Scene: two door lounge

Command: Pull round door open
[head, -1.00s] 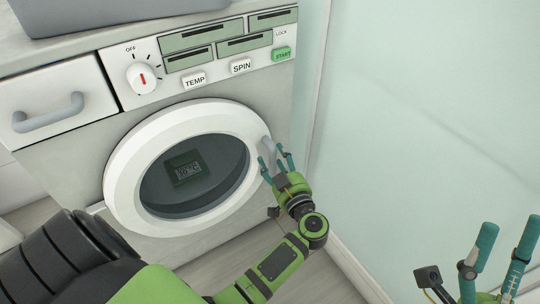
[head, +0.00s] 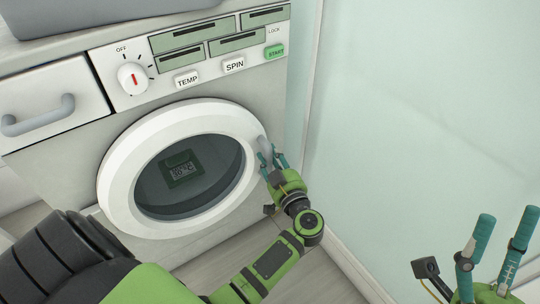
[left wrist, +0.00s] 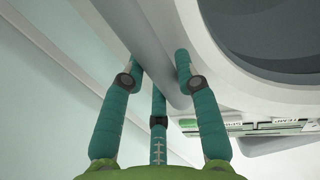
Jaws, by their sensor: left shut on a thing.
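The round door (head: 117,165) is a white ring with a dark glass window on the front of a washing machine. It looks shut or nearly so; I cannot tell if there is a gap. Its grey bar handle (head: 263,147) is on the right side of the ring. My left gripper (head: 274,162) is shut on this handle. In the left wrist view the handle (left wrist: 148,38) runs between the teal fingers of the left gripper (left wrist: 158,82), with the door ring beside it. My right gripper (head: 500,232) is open and empty at the lower right.
A control panel with a dial (head: 134,79) and buttons is above the door. A drawer (head: 50,102) with a grey handle is at the left. A grey bin (head: 100,14) stands on top. A pale green wall (head: 420,110) closes off the right; some floor (head: 325,270) shows below.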

